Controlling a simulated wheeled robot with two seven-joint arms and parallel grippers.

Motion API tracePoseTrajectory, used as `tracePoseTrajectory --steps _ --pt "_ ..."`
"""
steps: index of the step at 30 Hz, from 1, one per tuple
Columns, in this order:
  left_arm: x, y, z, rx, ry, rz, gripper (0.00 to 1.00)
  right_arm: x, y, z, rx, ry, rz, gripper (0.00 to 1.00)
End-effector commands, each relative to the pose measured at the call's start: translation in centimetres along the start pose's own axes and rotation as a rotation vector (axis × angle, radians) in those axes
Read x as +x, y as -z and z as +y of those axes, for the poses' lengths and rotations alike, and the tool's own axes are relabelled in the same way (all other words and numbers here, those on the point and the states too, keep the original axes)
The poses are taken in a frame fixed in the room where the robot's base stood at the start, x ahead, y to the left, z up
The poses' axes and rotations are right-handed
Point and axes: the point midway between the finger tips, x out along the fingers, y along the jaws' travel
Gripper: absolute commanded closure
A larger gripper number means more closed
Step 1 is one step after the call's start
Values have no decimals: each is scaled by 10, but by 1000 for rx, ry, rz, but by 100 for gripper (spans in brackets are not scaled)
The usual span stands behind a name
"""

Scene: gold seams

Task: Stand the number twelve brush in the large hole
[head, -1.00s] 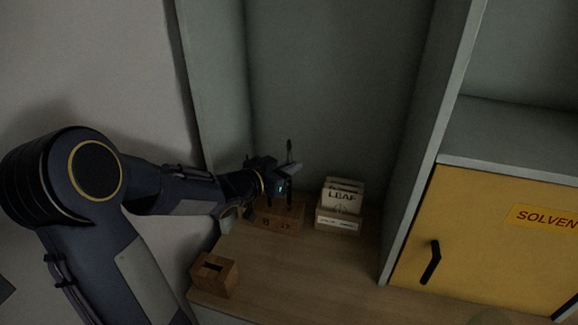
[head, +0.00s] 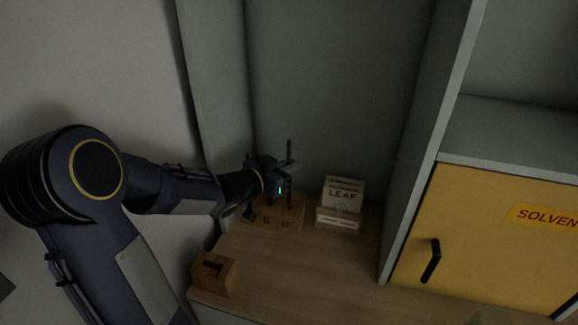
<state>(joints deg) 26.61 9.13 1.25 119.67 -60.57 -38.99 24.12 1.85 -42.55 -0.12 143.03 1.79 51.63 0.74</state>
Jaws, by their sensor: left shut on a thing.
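My left gripper (head: 284,185) is at the back of the wooden counter, above a wooden block with marked holes (head: 284,219). It is shut on a thin dark upright brush (head: 289,150), whose upper end rises above the fingers. The brush's number is too small to read. Its lower end is hidden by the gripper or too dark to make out, so I cannot tell whether it is in a hole. The holes in the block are mostly hidden by my gripper. My right gripper is not in view.
A white holder with cards marked LEAF (head: 341,199) stands just right of the block. A small wooden box with a slot (head: 214,273) sits at the counter's front left. A grey upright panel and a yellow solvent cabinet (head: 490,245) bound the right. The counter's middle (head: 300,265) is clear.

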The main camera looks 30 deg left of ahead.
Motion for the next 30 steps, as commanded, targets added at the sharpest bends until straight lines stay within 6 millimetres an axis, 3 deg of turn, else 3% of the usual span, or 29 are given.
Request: tracePoseTrajectory --steps 30 --pt "1 -7 0 0 0 0 100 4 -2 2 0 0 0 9"
